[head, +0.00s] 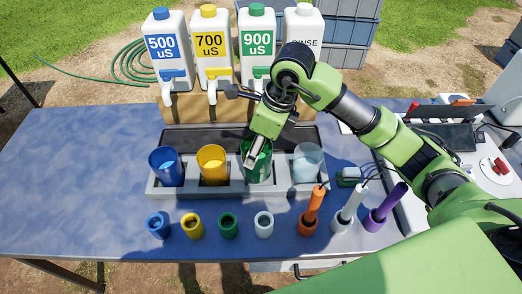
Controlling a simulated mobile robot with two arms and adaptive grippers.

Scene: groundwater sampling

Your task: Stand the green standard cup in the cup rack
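The green standard cup (262,172) is upright at the third position of the grey cup rack (232,189), between the yellow cup and the clear cup. I cannot tell whether it rests fully on the rack floor. My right gripper (250,157) reaches down from above to the cup's rim, with its fingertips at the rim's left side. The gripper hides part of the rim, and whether its fingers are shut on the cup wall is not clear. My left gripper is not in view.
In the rack stand a blue cup (166,168), a yellow cup (213,166) and a clear cup (307,163). Labelled jugs (209,47) stand behind. Small coloured holders (229,226) and probes (312,212) line the front. The table's left side (75,180) is clear.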

